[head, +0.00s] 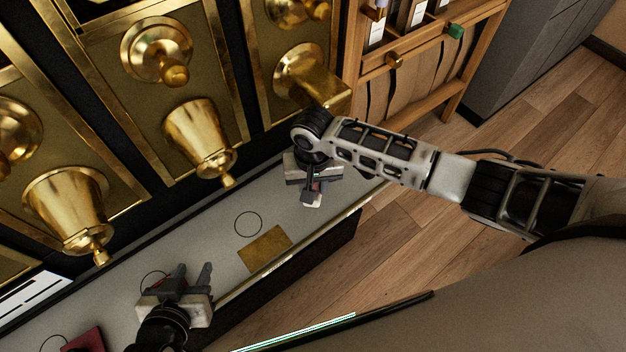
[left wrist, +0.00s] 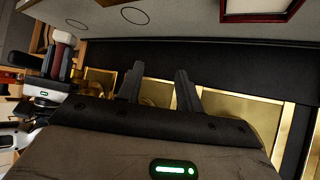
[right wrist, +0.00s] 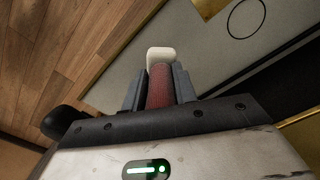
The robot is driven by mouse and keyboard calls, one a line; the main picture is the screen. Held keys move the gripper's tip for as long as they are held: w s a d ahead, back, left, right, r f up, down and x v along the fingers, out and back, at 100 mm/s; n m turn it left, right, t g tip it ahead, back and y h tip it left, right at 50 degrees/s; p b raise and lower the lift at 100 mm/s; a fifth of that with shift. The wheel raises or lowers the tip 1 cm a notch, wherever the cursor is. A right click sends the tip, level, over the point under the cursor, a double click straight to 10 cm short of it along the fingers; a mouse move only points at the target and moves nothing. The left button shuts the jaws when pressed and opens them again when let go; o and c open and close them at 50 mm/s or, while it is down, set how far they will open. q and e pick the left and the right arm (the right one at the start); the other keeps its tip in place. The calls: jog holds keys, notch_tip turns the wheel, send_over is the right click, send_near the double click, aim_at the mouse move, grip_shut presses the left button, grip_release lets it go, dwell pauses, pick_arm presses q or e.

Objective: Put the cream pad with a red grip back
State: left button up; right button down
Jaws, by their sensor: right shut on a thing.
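My right gripper (head: 312,188) is shut on the red grip (right wrist: 159,85) of the cream pad (right wrist: 160,55). In the head view a small cream end of the pad (head: 314,204) shows below the fingers, over the right part of the grey counter (head: 215,240). I cannot tell if the pad touches the counter. The pad's red grip (left wrist: 63,37) also shows at the upper left of the left wrist view. My left gripper (head: 193,270) is open and empty over the counter's left part. In the left wrist view its fingers (left wrist: 158,88) stand apart.
Brass dispensers (head: 198,140) with knobs hang above the counter's back. A flat brass plate (head: 265,248) lies at the counter's front edge, near a drawn circle (head: 248,224). A dark red item (head: 86,342) sits at lower left. A wooden rack (head: 430,60) stands right.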

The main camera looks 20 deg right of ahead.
notch_tip(320, 180, down, 4)
jog(key=shift+r+b, duration=0.25)
jog(key=shift+b, duration=0.4)
jog(key=shift+f+b, duration=0.35)
jog(key=shift+f, duration=0.8)
jog(key=shift+f+b, duration=0.45)
jog(key=shift+f, duration=0.1)
jog(key=c, duration=1)
grip_release()
jog(key=shift+c, duration=0.2)
